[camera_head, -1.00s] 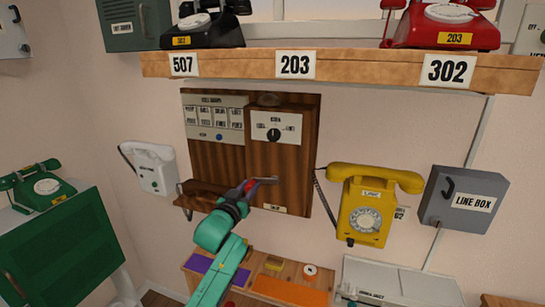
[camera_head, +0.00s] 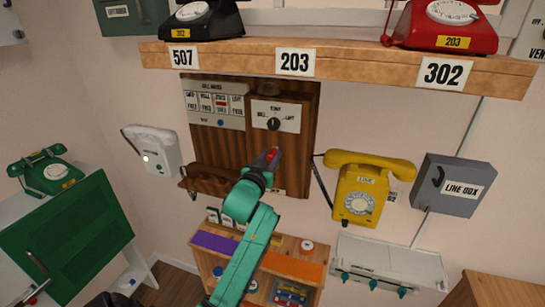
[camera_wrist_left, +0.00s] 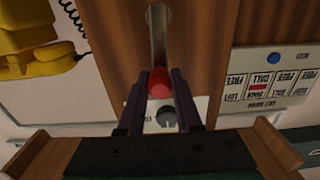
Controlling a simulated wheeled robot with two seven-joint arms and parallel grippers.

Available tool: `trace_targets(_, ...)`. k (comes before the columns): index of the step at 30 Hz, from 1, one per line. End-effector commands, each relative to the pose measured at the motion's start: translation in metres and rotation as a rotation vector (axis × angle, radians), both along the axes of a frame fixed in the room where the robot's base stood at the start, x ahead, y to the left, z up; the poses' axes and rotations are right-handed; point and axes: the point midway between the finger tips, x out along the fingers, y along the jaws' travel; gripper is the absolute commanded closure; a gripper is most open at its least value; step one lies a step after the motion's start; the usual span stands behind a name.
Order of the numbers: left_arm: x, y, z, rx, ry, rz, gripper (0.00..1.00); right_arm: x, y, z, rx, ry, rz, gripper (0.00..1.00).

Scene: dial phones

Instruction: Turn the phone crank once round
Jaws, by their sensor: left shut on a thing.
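The wooden wall phone (camera_head: 243,150) hangs below the shelf, with a dial switch (camera_head: 273,123) and a label panel on its front. Its crank has a red knob (camera_head: 271,155), which also shows in the left wrist view (camera_wrist_left: 160,82). The metal crank arm (camera_wrist_left: 156,35) runs from the knob along the wood. My left gripper (camera_head: 270,157) is shut on the red knob, below the dial switch, with one finger on either side of it. The crank arm is mostly hidden in the head view. My right gripper is not in view.
A yellow phone (camera_head: 363,190) hangs close on the right, with a grey line box (camera_head: 459,186) beyond. A white phone (camera_head: 152,150) is on the left. The shelf (camera_head: 340,65) above holds phones. A low cabinet (camera_head: 275,250) stands below.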

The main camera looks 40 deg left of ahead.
Motion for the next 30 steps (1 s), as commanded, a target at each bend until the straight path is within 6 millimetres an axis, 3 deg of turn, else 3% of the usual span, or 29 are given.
trace_targets(1, 0.000, 0.000, 0.001, 0.000, -0.001, 0.000, 0.55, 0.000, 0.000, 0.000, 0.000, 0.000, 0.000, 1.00)
trace_targets(2, 0.000, 0.000, 0.001, 0.000, -0.001, 0.000, 0.44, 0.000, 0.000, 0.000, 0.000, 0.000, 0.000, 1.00)
trace_targets(3, 0.000, 0.000, 0.001, 0.000, -0.001, 0.000, 0.40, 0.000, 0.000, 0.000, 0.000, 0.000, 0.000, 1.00)
trace_targets(16, -0.003, -0.001, 0.000, 0.000, 0.001, 0.000, 0.40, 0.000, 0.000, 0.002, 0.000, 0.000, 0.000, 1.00)
trace_targets(30, -0.047, -0.016, 0.000, -0.001, 0.003, 0.001, 0.40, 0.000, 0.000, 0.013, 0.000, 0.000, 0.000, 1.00)
